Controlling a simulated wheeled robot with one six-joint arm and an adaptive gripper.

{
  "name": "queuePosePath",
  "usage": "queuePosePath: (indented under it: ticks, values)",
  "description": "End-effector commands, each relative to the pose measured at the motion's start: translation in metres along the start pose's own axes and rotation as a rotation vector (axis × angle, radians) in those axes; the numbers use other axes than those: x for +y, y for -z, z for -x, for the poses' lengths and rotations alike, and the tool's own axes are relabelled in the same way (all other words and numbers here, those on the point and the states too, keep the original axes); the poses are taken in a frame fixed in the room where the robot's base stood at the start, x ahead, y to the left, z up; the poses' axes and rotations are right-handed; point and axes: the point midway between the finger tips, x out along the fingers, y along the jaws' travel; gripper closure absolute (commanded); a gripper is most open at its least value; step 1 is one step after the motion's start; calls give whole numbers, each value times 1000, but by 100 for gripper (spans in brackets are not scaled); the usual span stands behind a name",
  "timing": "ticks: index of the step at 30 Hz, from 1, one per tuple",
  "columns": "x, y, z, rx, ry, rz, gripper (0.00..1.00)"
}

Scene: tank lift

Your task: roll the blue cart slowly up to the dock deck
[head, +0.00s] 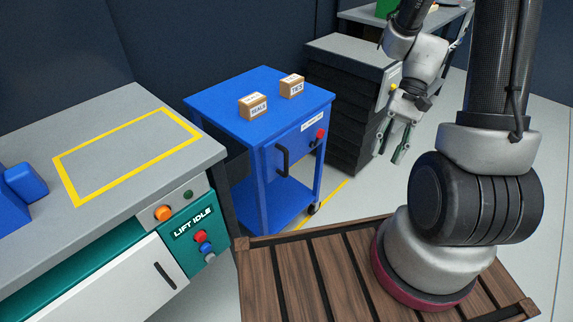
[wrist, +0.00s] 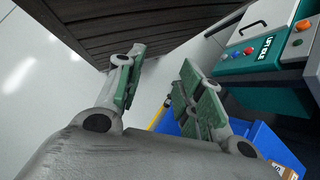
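The blue cart (head: 215,98) stands upright on the floor beside the right end of a grey-topped bench deck (head: 100,125) marked with a yellow rectangle. Whether they touch I cannot tell. The cart has a black handle (head: 282,160) and a red knob (head: 320,134) on its front, and a lower shelf. My gripper (head: 391,152) is to the right of the cart, apart from it, with its fingers spread and nothing between them. In the wrist view my gripper (wrist: 163,68) is also open, and part of the cart (wrist: 258,138) shows beyond the right finger.
A SEALS box (head: 252,106) and a TIES box (head: 292,86) sit on the cart top. The bench panel (head: 190,226) reads LIFT IDLE. A blue object (head: 25,182) is on the bench's left. A dark drawer stack (head: 340,110) stands behind. Floor is clear right of the cart.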

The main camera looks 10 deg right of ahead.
Motion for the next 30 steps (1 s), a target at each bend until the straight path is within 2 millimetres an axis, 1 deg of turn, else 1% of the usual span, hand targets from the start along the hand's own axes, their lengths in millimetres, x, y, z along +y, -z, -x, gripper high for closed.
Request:
queuePosePath:
  ticks: [1,8,12,14,15,18,20,21,22,23,24,26,28,30]
  values:
    - [-3,10,-17,-67,38,-52,63]
    - [-34,49,-93,-341,261,-303,63]
    - [-60,77,-141,-492,427,-469,63]
    - [-71,90,-160,-549,502,-538,63]
    - [-79,100,-171,-581,555,-583,63]
    - [-100,125,-194,-647,691,-684,63]
    - [-112,143,-203,-673,777,-733,63]
    - [-123,157,-206,-685,842,-762,63]
    - [-131,168,-204,-689,894,-776,63]
    - [-139,179,-198,-686,942,-782,63]
    - [-149,192,-186,-676,1002,-781,63]
    - [-161,206,-170,-668,1076,-778,63]
    - [-169,216,-158,-669,1138,-779,63]
    - [-176,217,-151,-680,1174,-778,63]
